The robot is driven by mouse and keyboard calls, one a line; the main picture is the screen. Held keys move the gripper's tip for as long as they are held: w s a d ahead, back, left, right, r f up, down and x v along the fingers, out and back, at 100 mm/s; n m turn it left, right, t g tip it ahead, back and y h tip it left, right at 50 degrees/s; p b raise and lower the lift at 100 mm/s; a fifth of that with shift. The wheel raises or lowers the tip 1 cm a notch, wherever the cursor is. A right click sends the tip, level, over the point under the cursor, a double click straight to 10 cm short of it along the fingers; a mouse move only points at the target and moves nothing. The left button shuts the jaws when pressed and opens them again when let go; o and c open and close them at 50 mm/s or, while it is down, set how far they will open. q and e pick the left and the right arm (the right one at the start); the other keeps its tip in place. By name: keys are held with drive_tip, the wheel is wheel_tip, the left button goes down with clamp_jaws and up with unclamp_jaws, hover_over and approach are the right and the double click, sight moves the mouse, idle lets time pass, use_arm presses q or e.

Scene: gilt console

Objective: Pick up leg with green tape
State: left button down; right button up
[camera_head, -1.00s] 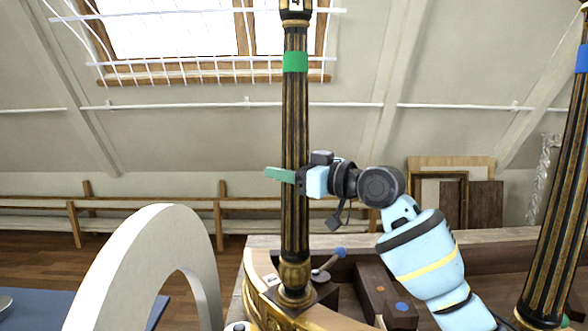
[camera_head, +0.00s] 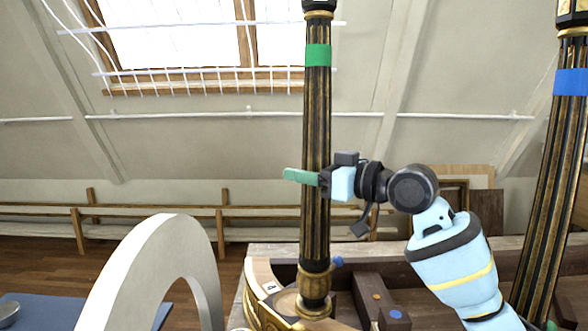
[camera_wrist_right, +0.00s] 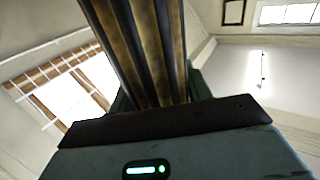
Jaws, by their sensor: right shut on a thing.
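The leg with green tape (camera_head: 315,120) is a tall, fluted black-and-gold column, nearly upright, its top cut off by the frame. The green tape (camera_head: 318,55) wraps its upper part. Its gilded foot (camera_head: 314,290) is over the corner of the console (camera_head: 258,290); I cannot tell whether it touches. My right gripper (camera_head: 317,178) is shut around the leg at mid-height, below the tape. In the right wrist view the leg's dark shaft (camera_wrist_right: 140,50) rises between the green fingers. My left gripper is not in view.
A second leg with blue tape (camera_head: 570,82) stands at the right. A pale arch (camera_head: 135,265) stands at the front left. A wooden block (camera_head: 375,290) with coloured dots lies on the console. A blue table (camera_head: 45,312) with a bowl (camera_head: 8,308) is at the left.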

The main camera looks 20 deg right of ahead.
sight(317, 138)
drive_tip(key=s+d+r, duration=0.1)
drive_tip(key=s+d, duration=0.1)
drive_tip(key=s, duration=0.6)
drive_tip(key=shift+s+d, duration=0.2)
drive_tip(key=shift+d, duration=0.1)
drive_tip(key=shift+r, duration=0.15)
drive_tip(key=shift+r, duration=2.45)
